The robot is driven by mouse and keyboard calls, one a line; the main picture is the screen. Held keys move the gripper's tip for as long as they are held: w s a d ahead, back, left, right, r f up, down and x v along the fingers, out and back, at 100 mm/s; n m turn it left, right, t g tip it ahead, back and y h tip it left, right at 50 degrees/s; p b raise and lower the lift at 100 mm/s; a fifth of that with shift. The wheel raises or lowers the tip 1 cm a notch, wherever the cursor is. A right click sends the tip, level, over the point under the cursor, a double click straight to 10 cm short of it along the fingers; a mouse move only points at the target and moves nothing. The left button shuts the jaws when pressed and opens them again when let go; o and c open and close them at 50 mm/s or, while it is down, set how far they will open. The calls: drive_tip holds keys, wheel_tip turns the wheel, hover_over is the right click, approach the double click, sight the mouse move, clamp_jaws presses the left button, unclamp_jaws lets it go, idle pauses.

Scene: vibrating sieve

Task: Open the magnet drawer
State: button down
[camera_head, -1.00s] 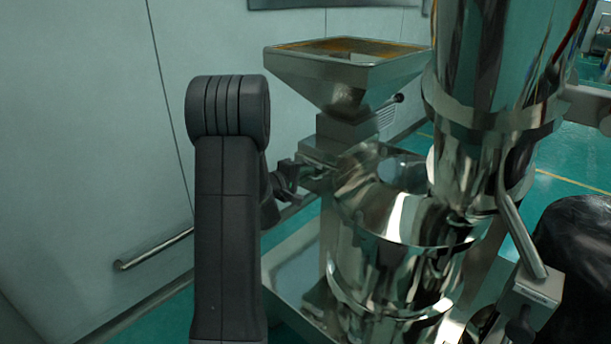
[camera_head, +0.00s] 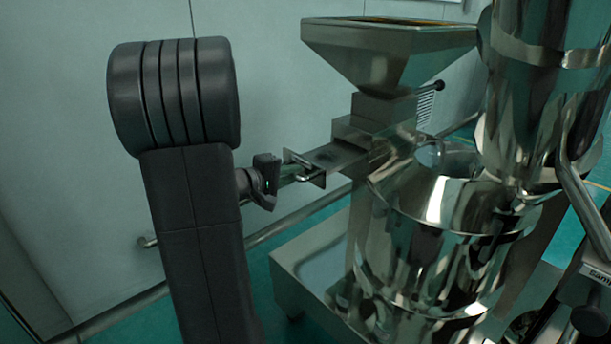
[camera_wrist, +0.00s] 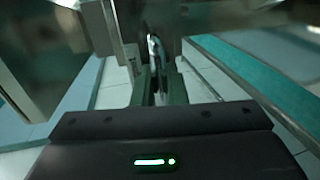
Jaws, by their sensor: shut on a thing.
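The magnet drawer (camera_head: 335,157) is a flat metal slide with an upright front plate. It sticks out to the left from the metal housing below the hopper, part of its length showing. Its handle (camera_head: 303,178) is a bent metal bar on the front plate. My gripper (camera_head: 290,176) is at the handle and shut on it. In the wrist view the handle (camera_wrist: 155,55) stands between the fingers of my gripper (camera_wrist: 160,88). The inner end of the drawer is hidden in the housing.
The hopper (camera_head: 385,50) stands above the drawer. A shiny round sieve body (camera_head: 430,235) is below and right of it, with a tall metal cylinder (camera_head: 545,110) beyond. A wall with a rail (camera_head: 270,232) runs behind my arm. A metal base (camera_head: 300,270) lies below.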

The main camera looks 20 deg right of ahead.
drive_tip(key=shift+s+a, duration=0.25)
drive_tip(key=shift+a, duration=0.3)
drive_tip(key=c, duration=1.6)
unclamp_jaws()
drive_tip(key=shift+o, duration=0.2)
drive_tip(key=p+v, duration=0.2)
drive_tip(key=v, duration=1.1)
drive_tip(key=shift+a, duration=0.35)
drive_tip(key=shift+d, duration=0.1)
drive_tip(key=b+x, duration=0.2)
drive_tip(key=x, duration=1.1)
drive_tip(key=shift+d, duration=0.3)
